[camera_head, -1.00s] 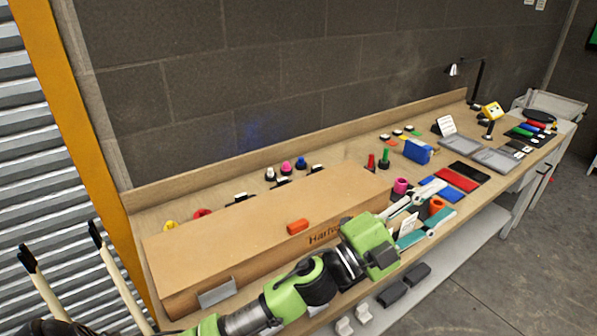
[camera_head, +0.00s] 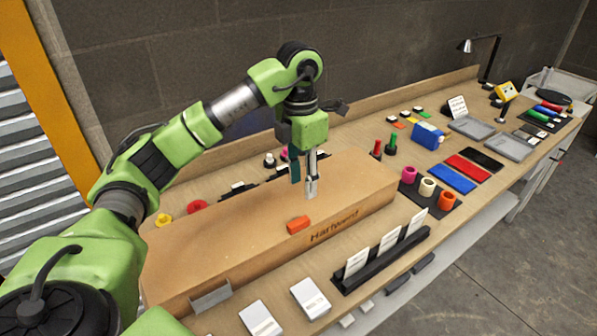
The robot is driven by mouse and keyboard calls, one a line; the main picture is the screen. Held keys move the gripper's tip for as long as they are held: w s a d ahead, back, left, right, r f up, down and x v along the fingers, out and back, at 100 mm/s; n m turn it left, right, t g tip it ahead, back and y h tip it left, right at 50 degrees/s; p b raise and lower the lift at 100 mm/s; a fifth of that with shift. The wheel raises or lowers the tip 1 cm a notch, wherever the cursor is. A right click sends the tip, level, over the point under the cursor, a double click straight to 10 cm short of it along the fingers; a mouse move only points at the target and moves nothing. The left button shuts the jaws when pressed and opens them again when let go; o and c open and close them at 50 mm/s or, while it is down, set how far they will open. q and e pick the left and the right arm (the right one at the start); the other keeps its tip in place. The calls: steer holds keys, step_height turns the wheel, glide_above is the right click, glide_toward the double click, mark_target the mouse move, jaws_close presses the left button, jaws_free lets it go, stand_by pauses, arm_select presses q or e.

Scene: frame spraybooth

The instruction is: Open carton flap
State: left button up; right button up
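The carton (camera_head: 250,225) is a long brown box lying along the bench, with dark lettering on its front side. Its top looks closed and flat. A small orange block (camera_head: 299,224) rests on the top near the front edge. My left gripper (camera_head: 305,190) points down over the carton's top, behind the orange block, with nothing visible in it. Its fingers partly overlap from this angle, so I cannot tell its opening or whether the tips touch the carton. My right gripper is not in view.
A black rack with white cards (camera_head: 385,256) and white boxes (camera_head: 310,298) stand in front of the carton. A metal bracket (camera_head: 211,298) is at its front left. Colored rolls (camera_head: 428,187) and flat pads lie to the right. The block wall (camera_head: 200,60) rises behind the bench.

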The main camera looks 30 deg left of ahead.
mark_target(298, 221)
arm_select(q)
steer(key=f+p, duration=0.1)
steer(key=f, duration=0.3)
steer(key=f+p, duration=0.1)
steer(key=f, duration=0.3)
steer(key=a+f+p, duration=0.1)
steer(key=f+p, duration=0.1)
steer(key=f, duration=0.1)
steer(key=shift+s+f, duration=0.1)
steer(key=shift+f, duration=1.1)
steer(key=shift+c, duration=0.4)
jaws_close()
